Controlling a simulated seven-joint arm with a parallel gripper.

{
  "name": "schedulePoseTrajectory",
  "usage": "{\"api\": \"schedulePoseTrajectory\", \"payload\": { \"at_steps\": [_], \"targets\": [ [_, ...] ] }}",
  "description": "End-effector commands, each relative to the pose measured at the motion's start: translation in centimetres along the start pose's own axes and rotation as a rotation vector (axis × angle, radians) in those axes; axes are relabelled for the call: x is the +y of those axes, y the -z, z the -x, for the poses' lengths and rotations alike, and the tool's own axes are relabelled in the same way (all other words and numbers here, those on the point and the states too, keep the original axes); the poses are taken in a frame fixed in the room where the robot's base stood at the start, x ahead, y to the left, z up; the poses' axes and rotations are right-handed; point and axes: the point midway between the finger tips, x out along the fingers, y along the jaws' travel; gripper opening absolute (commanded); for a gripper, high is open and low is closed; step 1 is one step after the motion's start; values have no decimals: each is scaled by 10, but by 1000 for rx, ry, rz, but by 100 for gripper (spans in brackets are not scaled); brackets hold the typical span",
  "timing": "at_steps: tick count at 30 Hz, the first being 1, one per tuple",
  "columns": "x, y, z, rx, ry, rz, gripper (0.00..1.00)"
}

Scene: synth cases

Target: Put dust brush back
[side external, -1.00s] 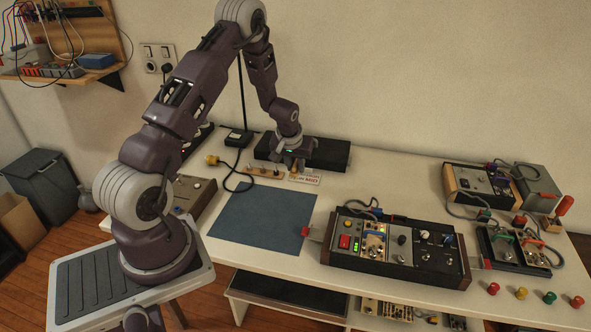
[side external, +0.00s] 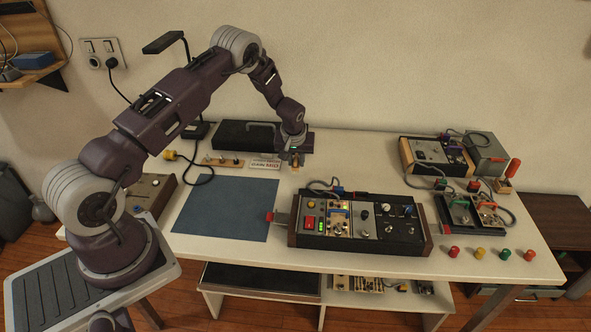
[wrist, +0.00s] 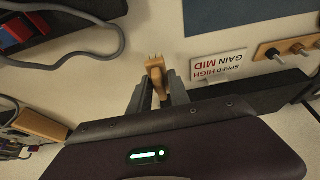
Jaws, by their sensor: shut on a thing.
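The dust brush (wrist: 156,76), with a tan wooden body and pale bristles, is between the two fingers of my gripper (wrist: 158,92) in the wrist view. My gripper is shut on it. In the side view my gripper (side external: 295,163) is over the back of the table, just right of the printed card, and the brush (side external: 294,157) shows only as a small tan patch. I cannot tell whether the brush touches the table. A wooden strip (side external: 223,162) with several small knobs or pegs lies left of the card; it also shows in the wrist view (wrist: 290,48).
The card (side external: 265,163) reads "SPEED HIGH GAIN MID". A black box (side external: 232,134) stands behind it. A blue mat (side external: 222,212) lies in front, with a control console (side external: 361,224) to its right. Bare white table lies between the card and the console.

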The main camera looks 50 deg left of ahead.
Motion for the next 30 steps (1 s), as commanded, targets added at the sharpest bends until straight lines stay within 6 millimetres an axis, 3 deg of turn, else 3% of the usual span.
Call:
{"api": "schedulePoseTrajectory", "payload": {
  "at_steps": [6,15,16,18,30],
  "targets": [
    [-1,-14,-31,-1,1,-1,0],
    [-1,-14,-33,0,0,0,0],
    [0,-14,-33,0,0,0,29],
    [0,-14,-32,0,0,0,42],
    [0,-12,-26,0,0,-1,45]
  ]
}}
